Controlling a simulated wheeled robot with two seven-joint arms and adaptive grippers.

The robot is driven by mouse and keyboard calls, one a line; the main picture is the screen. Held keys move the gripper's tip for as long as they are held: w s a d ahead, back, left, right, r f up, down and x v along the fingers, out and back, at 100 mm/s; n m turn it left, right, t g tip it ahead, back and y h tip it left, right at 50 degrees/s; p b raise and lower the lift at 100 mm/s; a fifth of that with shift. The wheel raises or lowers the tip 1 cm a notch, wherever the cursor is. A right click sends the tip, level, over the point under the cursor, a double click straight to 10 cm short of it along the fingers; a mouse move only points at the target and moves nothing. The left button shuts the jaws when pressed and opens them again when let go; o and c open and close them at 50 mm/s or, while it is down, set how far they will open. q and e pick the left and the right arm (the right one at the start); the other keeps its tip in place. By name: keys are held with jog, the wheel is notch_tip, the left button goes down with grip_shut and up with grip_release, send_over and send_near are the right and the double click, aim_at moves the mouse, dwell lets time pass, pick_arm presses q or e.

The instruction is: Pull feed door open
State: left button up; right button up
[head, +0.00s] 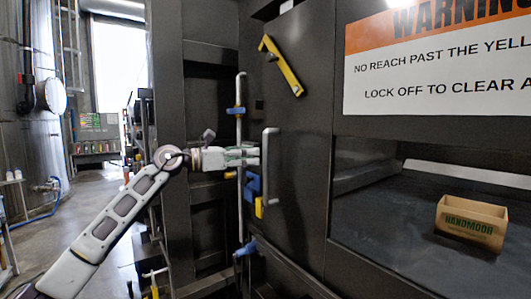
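The dark grey feed door (302,150) stands upright in the middle of the head view. A grey vertical bar handle (267,158) is on its left part. A thin vertical latch rod (239,200) with blue brackets runs just left of the handle. My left gripper (257,156) points right at the height of the handle's upper half. Its fingertips cross the rod in the picture and end at or just short of the handle. Whether they touch it, and how far apart they are, is unclear. My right gripper is out of view.
A yellow lever (281,66) is on the panel above the handle. Right of it are a warning sign (440,62) and an opening with a cardboard box (470,222) on a dark surface. A dark frame post (208,100) stands left. Open floor (95,195) lies further left.

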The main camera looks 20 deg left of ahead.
pick_arm(q)
jog(key=p+x, duration=0.1)
jog(key=x, duration=0.5)
jog(key=shift+p, duration=0.35)
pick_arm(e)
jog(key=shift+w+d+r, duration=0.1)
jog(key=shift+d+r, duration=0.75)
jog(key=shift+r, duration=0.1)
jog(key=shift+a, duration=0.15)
pick_arm(q)
grip_shut()
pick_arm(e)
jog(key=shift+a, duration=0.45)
